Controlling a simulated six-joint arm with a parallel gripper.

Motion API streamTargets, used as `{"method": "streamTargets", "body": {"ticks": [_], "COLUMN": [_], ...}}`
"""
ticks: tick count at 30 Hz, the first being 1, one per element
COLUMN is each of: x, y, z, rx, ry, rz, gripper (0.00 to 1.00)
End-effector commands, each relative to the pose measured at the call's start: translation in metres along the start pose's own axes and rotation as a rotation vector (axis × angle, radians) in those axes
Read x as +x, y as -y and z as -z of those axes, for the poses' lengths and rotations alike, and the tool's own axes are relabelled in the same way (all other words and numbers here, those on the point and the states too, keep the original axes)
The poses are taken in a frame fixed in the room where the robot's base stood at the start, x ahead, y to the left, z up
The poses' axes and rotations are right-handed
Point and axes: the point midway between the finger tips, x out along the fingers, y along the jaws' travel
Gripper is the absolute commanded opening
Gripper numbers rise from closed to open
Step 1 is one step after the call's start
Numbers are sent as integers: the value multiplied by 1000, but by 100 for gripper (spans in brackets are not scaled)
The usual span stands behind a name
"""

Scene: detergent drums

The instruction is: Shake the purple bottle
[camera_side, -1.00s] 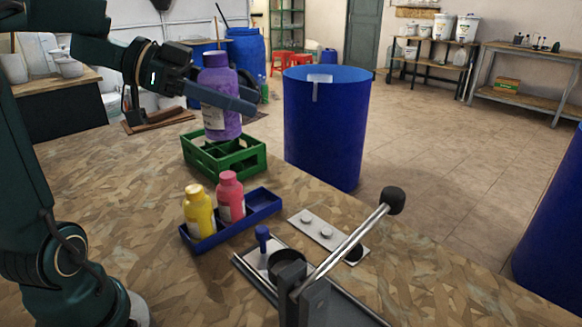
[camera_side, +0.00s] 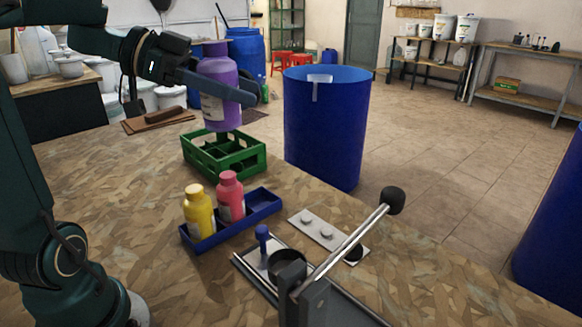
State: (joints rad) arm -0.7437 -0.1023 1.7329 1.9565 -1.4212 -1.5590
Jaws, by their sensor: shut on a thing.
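The purple bottle (camera_side: 219,92) has a purple cap and a pale label on its lower side. My gripper (camera_side: 228,88) is shut on its body, one finger crossing in front. The bottle is held in the air above the green crate (camera_side: 236,163), clear of it and slightly tilted. The crate stands on the table and has dividers; the compartments that I can see look empty.
A blue tray (camera_side: 262,207) holds a yellow bottle (camera_side: 199,212) and a pink bottle (camera_side: 230,196). A metal lever device (camera_side: 345,247) stands at the front, beside a pale plate with round knobs (camera_side: 318,229). A large blue drum (camera_side: 326,135) stands right of the crate.

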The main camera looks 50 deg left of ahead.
Motion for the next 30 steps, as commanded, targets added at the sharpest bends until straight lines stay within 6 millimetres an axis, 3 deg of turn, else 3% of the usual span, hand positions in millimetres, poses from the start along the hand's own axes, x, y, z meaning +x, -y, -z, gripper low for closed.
{"method": "streamTargets", "body": {"ticks": [2, 7, 9, 10, 13, 16, 17, 21, 23, 25, 28, 30], "x": [-4, 22, 24, 22, 3, -4, -2, 20, 25, 19, 1, -4], "y": [0, -2, -1, 0, 0, 0, 0, -2, -1, 0, 1, 0], "z": [8, -54, -60, -53, -7, 9, 5, -51, -61, -45, -1, 9], "rx": [-3, -31, -13, -1, 19, 0, -8, -32, -19, 7, 15, 2], "ry": [2, 4, 3, 1, -1, 2, 3, 4, 3, -1, -1, 2], "rz": [-1, -8, -4, -1, 5, 0, -2, -9, -6, 1, 4, 1], "gripper": [0, 0, 0, 0, 0, 0, 0, 0, 0, 0, 0, 0]}}
